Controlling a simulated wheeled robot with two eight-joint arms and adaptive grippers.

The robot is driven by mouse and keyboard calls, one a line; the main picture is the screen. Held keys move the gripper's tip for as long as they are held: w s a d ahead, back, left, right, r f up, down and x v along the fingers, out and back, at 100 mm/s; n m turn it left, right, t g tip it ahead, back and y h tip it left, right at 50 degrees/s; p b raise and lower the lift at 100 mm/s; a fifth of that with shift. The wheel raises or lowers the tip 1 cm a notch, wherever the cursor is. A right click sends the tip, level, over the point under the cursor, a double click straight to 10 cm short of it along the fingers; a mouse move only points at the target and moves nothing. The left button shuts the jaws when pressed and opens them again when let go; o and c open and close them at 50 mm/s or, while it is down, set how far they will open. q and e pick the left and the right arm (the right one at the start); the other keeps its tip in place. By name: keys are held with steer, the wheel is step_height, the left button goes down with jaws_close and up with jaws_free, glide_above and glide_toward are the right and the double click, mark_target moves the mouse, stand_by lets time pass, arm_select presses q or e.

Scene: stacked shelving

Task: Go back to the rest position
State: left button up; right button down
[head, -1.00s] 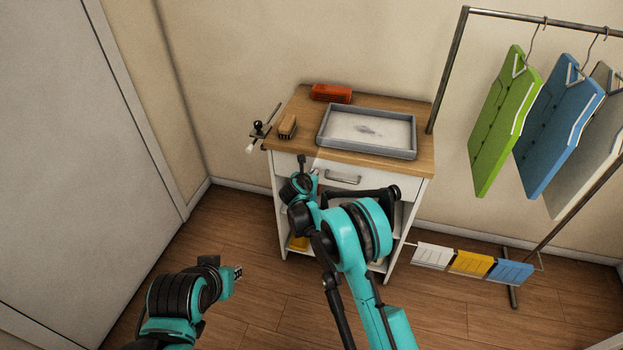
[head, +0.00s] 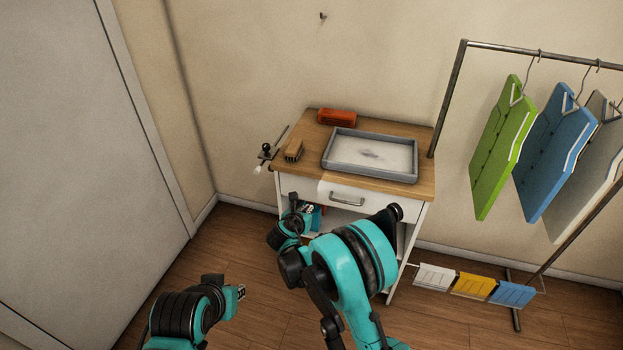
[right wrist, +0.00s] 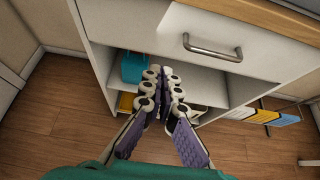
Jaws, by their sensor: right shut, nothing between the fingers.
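My right gripper (head: 308,209) is in front of the white cabinet (head: 427,220), below the drawer handle (head: 347,199) in the head view. In the right wrist view its fingers (right wrist: 164,76) are together and empty, in front of the open shelf space. The handle (right wrist: 212,48) there is up and to the right, apart from the fingers. My left gripper (head: 240,291) is low at the left, over the floor and away from the cabinet. It is small, and its fingers do not show clearly.
On the cabinet's wooden top are a grey tray (head: 327,162), a brush (head: 293,150) and an orange-red block (head: 337,117). A teal item (right wrist: 133,67) is on a shelf. A rack (head: 453,95) with hanging boards stands at the right. The floor (head: 240,250) at the left is clear.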

steer(key=s+d+r+m+g+y, duration=0.1)
steer(key=s+d+r+m+g, duration=0.2)
steer(key=s+d+r+m, duration=1.1)
steer(key=s+d+m+y, duration=0.1)
steer(key=s+d+m, duration=0.2)
steer(key=s+m, duration=0.6)
steer(key=s+d+m+g+y, duration=0.1)
steer(key=s+d+m, duration=0.2)
steer(key=s+m, duration=0.6)
steer(key=s, duration=0.5)
steer(key=shift+r+m, duration=0.4)
